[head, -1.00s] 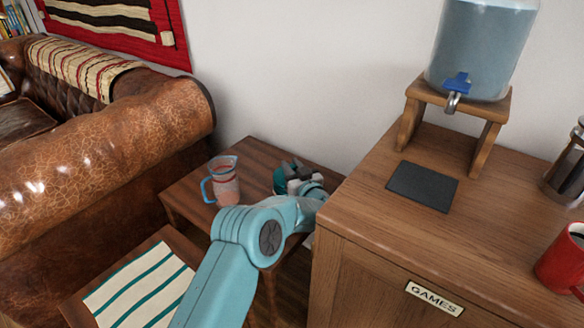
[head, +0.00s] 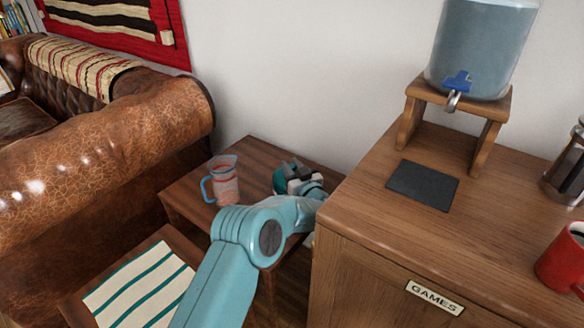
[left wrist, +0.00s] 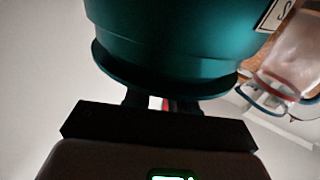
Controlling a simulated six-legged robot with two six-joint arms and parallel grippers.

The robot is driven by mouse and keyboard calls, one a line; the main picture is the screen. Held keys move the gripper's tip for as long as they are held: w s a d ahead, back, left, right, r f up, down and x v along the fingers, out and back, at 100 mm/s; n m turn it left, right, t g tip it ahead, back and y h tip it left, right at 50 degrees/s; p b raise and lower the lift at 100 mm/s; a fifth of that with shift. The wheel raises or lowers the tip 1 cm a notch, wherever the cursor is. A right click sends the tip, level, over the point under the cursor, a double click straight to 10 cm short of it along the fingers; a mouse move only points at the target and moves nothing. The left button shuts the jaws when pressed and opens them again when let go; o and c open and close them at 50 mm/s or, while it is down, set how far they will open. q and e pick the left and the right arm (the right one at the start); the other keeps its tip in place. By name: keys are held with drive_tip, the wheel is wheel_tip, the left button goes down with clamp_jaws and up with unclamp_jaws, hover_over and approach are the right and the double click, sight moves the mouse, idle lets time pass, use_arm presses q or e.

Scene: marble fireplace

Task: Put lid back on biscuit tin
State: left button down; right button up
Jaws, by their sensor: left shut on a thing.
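My left gripper (head: 296,178) is over the small side table at the back. It hides most of a teal tin (head: 281,184) there. In the left wrist view the teal tin (left wrist: 175,35) fills the top, with part of a pale label on its right side. A wider teal lid rim (left wrist: 165,84) lies against the tin's end nearest my gripper. The gripper's dark fingers (left wrist: 160,103) are shut at the middle of the lid, where its handle is hidden. I cannot tell if the lid sits fully down. My right gripper is out of view.
A blue-handled jug (head: 224,182) stands left of the tin on the side table (head: 185,195). The wooden games cabinet (head: 345,235) rises close on the right, bearing a water dispenser (head: 484,45), a dark slate (head: 422,186) and a red mug (head: 562,262). A leather sofa (head: 110,150) stands left.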

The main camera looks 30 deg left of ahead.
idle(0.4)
use_arm(q)
drive_tip(key=shift+c, duration=1.8)
unclamp_jaws()
drive_tip(key=shift+r+p, duration=2.4)
drive_tip(key=shift+r, duration=1.1)
clamp_jaws()
drive_tip(key=shift+f, duration=0.3)
